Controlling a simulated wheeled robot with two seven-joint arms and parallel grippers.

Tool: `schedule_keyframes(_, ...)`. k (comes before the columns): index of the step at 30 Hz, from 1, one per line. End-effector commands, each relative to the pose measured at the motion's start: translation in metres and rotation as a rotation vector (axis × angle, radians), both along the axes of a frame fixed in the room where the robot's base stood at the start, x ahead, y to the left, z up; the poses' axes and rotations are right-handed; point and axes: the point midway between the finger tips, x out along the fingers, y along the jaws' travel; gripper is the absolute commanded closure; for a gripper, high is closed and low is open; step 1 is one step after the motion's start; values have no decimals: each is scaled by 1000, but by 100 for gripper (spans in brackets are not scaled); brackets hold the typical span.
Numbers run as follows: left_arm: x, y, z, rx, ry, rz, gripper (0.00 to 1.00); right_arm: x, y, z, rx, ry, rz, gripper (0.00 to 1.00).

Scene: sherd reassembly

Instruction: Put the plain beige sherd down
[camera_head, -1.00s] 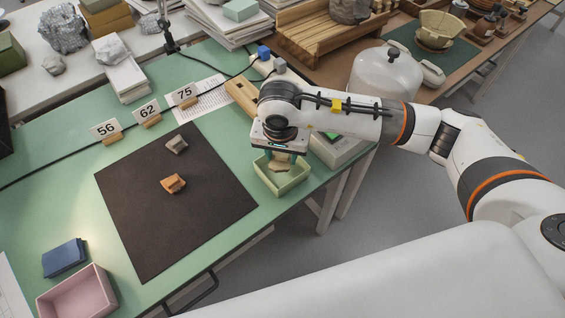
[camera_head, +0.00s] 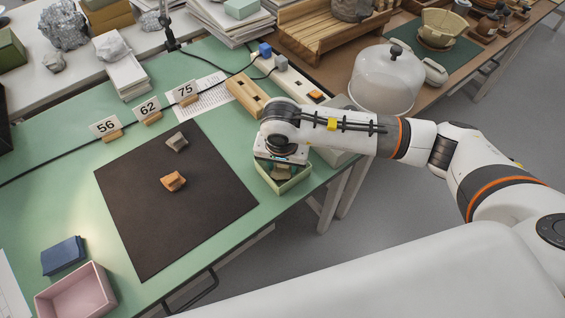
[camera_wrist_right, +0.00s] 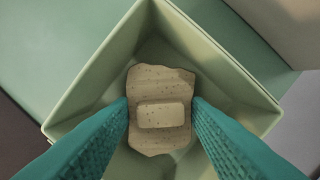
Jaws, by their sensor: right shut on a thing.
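The plain beige sherd (camera_wrist_right: 160,114) is a speckled, rough-edged piece with a raised block on its face. My right gripper (camera_wrist_right: 161,108) is shut on it, with one teal finger at each side of the block. In the right wrist view, the sherd is inside the walls of the pale green tray (camera_wrist_right: 95,75). In the head view, the right gripper (camera_head: 279,170) points down into this green tray (camera_head: 283,190) near the table's right edge. The gripper hides part of the tray there. I cannot tell whether the sherd touches the tray floor. My left gripper is out of view.
A dark mat (camera_head: 165,225) holds an orange sherd (camera_head: 173,182) and a grey sherd (camera_head: 177,141). A pink tray (camera_head: 75,292) and a blue block (camera_head: 63,256) lie at the lower left. Number cards and a wooden block (camera_head: 247,95) stand behind the mat.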

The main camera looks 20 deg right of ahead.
Motion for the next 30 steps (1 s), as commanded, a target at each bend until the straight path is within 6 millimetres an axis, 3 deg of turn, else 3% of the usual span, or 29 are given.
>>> schedule_keyframes(3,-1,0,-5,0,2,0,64,0,0,-4,0,0,0,80)
schedule_keyframes(4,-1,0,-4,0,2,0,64,0,0,-3,0,0,0,52)
schedule_keyframes(7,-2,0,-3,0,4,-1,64,0,0,-2,0,0,0,36)
schedule_keyframes(15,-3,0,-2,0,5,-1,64,0,0,-1,0,0,0,35)
schedule_keyframes(20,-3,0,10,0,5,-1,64,0,0,9,1,1,-1,35)
schedule_keyframes(23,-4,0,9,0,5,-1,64,0,1,20,2,-5,1,35)
schedule_keyframes(30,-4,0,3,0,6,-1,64,-9,5,76,3,-6,3,35)
